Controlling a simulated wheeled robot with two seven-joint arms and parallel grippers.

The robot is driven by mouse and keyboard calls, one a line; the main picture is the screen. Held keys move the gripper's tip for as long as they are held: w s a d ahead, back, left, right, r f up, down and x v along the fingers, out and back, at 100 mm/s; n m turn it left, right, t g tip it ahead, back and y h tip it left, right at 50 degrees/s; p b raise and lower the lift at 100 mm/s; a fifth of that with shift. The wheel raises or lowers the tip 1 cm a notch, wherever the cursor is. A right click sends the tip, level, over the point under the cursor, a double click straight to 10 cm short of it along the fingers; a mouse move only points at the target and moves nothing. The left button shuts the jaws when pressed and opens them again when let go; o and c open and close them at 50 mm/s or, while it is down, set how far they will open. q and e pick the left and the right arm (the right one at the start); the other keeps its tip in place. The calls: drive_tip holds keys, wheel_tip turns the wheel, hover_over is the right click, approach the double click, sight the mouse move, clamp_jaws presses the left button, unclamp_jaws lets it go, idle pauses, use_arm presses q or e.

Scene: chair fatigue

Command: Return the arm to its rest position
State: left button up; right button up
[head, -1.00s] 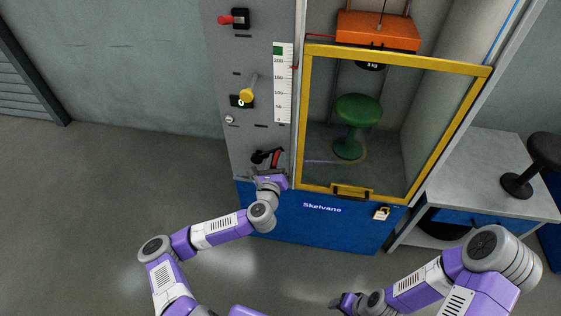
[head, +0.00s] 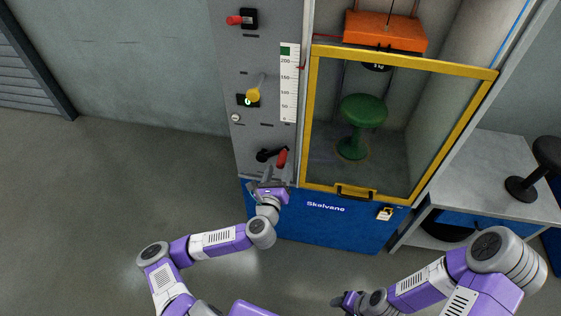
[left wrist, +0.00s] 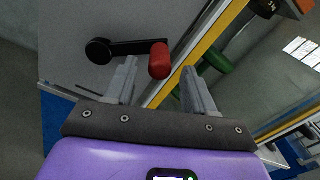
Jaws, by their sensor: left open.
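My left gripper (head: 266,181) is at the lower part of the grey control panel (head: 270,100), just below a black crank with a red handle (head: 282,158). In the left wrist view its two fingers (left wrist: 158,85) are apart with nothing between them. The red handle (left wrist: 160,60) shows just beyond the fingertips, and the black crank arm (left wrist: 125,47) reaches left from it. My right gripper (head: 345,300) is low in the head view, away from the machine; its fingers are too small to tell.
The machine has a yellow-framed door (head: 308,120) with a green stool (head: 362,112) behind it and an orange block (head: 385,32) above. A padlock (head: 385,213) hangs on the blue base. A side table (head: 480,170) with a black stool (head: 540,165) stands right. Floor at left is clear.

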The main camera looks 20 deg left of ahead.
use_arm(q)
drive_tip(key=shift+s+d, duration=0.15)
drive_tip(key=shift+s, duration=0.95)
drive_tip(key=shift+d, duration=0.1)
